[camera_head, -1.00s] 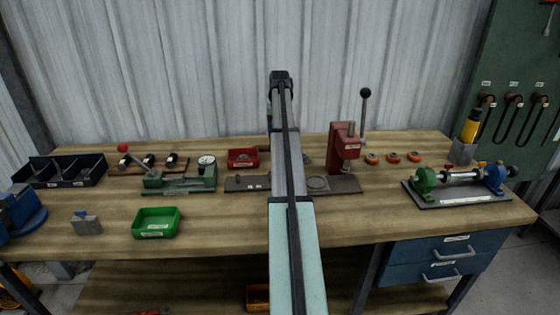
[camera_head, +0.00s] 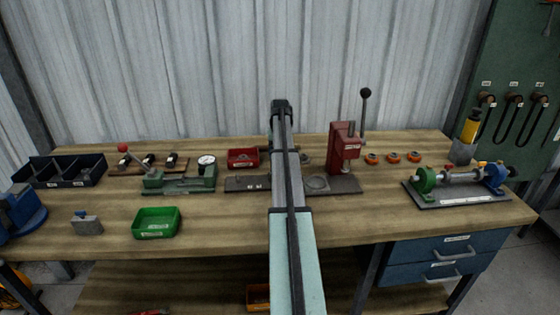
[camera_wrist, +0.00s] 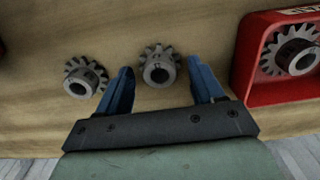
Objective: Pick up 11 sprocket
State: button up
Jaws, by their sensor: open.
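In the wrist view, my gripper (camera_wrist: 160,68) is open, its two blue fingers spread. A grey toothed sprocket (camera_wrist: 158,72) with a round hub lies on the bench between and around the level of the fingertips, with a gap on each side. A second grey sprocket (camera_wrist: 84,77) lies just outside the left finger. A third sprocket (camera_wrist: 290,52) sits in the red tray (camera_wrist: 244,62) at the right. I cannot read which of them is marked 11. In the head view my arm hides the gripper and most of this spot.
In the head view, the red tray (camera_head: 243,166) stands left of my arm. A red lever press (camera_head: 345,148) stands right of it on a dark base. A green gauge fixture (camera_head: 185,181) and green tray (camera_head: 157,231) are further left. Orange rings (camera_head: 393,157) lie right.

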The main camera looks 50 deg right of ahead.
jog(key=shift+c, duration=0.5)
jog(key=c, duration=1.1)
jog(key=shift+c, duration=0.2)
jog(key=shift+r, duration=0.1)
